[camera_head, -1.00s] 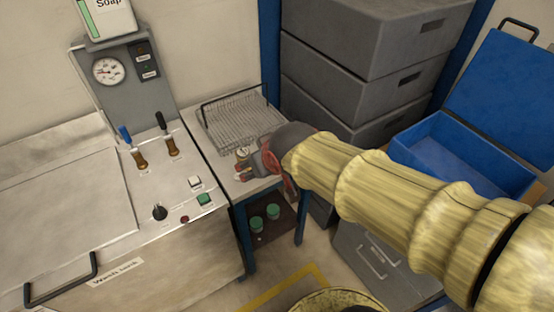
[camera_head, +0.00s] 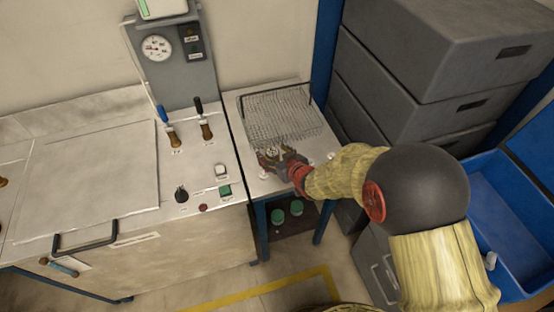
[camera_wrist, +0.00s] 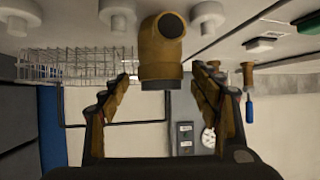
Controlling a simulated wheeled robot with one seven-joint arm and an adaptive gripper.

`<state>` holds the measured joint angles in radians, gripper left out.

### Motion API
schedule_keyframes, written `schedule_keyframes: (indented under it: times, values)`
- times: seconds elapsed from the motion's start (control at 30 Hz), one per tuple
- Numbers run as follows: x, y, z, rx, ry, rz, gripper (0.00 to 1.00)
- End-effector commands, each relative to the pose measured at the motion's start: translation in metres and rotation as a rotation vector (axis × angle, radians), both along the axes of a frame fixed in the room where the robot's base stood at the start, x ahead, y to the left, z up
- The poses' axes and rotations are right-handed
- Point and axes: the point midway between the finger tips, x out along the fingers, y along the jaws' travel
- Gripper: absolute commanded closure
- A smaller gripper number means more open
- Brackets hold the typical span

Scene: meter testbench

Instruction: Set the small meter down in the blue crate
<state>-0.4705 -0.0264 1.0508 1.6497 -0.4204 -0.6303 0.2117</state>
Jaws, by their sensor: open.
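The small meter, a brass body with a round dial (camera_head: 271,152), stands on the small side table (camera_head: 245,185) in front of the wire rack. In the wrist view, which is upside down, its brass body (camera_wrist: 162,55) shows between my fingers. My gripper (camera_head: 272,158) is open, with one finger on each side of the meter; a gap shows between each finger and the brass. It also shows in the wrist view (camera_wrist: 163,78). The blue crate (camera_head: 510,215) stands at the right edge of the head view, partly hidden by my arm.
A wire rack (camera_head: 280,115) sits behind the meter. White pegs (camera_wrist: 117,14) stand on the table nearby. The wash bench with levers and a gauge (camera_head: 157,48) is on the left. Grey stacked boxes (camera_head: 420,110) stand between the table and the crate. Green-topped items (camera_head: 278,216) are on the lower shelf.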

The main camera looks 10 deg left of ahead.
Motion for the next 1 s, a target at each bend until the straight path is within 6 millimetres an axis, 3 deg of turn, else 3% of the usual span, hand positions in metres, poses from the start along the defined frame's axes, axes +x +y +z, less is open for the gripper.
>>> schedule_keyframes:
  times: [0.33, 0.67, 1.0]
  values:
    - [0.028, 0.027, -0.025, -0.001, 0.0, -0.001, 0.37]
    - [0.033, 0.031, -0.026, -0.001, -0.001, -0.002, 0.37]
    - [0.032, 0.03, -0.026, -0.001, 0.0, -0.002, 0.56]
